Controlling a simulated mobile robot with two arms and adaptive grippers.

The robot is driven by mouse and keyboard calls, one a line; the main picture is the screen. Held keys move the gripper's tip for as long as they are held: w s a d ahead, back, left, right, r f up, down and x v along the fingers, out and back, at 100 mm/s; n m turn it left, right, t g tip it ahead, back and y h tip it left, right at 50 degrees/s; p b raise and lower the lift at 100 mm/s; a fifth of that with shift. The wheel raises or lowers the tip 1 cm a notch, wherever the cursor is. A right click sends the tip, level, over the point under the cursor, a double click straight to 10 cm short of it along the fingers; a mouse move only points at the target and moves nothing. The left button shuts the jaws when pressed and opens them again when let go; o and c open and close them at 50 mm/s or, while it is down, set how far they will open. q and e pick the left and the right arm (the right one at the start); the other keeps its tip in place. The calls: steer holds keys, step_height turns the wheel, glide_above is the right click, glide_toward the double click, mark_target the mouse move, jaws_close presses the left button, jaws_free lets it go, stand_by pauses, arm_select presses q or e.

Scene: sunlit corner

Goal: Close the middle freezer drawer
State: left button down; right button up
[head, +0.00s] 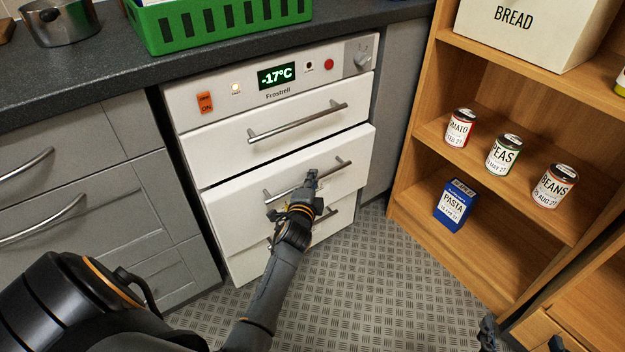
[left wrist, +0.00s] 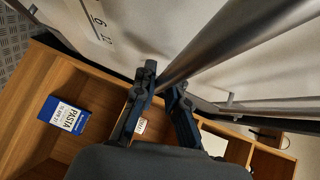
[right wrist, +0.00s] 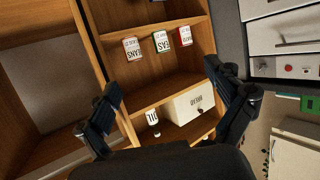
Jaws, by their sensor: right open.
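The white freezer's middle drawer (head: 228,218) stands out a little from the front, below the shut top drawer (head: 215,150). Its metal bar handle (head: 338,166) runs across its front. My left gripper (head: 308,185) is at the middle of this handle. In the left wrist view the fingers (left wrist: 163,82) are close together with the handle bar (left wrist: 215,45) between them, so it looks shut on the handle. My right gripper (head: 521,340) shows at the bottom edge of the head view; in the right wrist view it (right wrist: 163,82) is open and empty.
A wooden shelf unit (head: 405,190) with cans, a pasta box (head: 454,204) and a bread bin (head: 530,35) stands at right. Grey cabinets (head: 75,150) are at left. Patterned floor (head: 370,280) is clear in front.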

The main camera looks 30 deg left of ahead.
mark_target(303, 172)
arm_select(q)
steer(key=a, duration=0.1)
steer(key=w+a, duration=0.1)
steer(key=a, duration=0.2)
steer(key=shift+w, duration=0.3)
steer(key=shift+r, duration=0.15)
arm_select(e)
steer(key=shift+s+d+f, duration=0.2)
steer(key=shift+s+f, duration=0.15)
steer(key=shift+f, duration=0.15)
arm_select(q)
steer(key=c, duration=1.4)
jaws_free()
steer(key=shift+a, duration=0.1)
steer(key=shift+o, duration=0.2)
arm_select(e)
steer(key=shift+w, duration=0.1)
steer(key=shift+r, duration=0.1)
arm_select(q)
steer(key=shift+s+f, duration=0.15)
steer(key=shift+f, duration=0.05)
steer(key=v, duration=1.1)
steer(key=shift+s, duration=0.25)
steer(key=shift+r, duration=0.15)
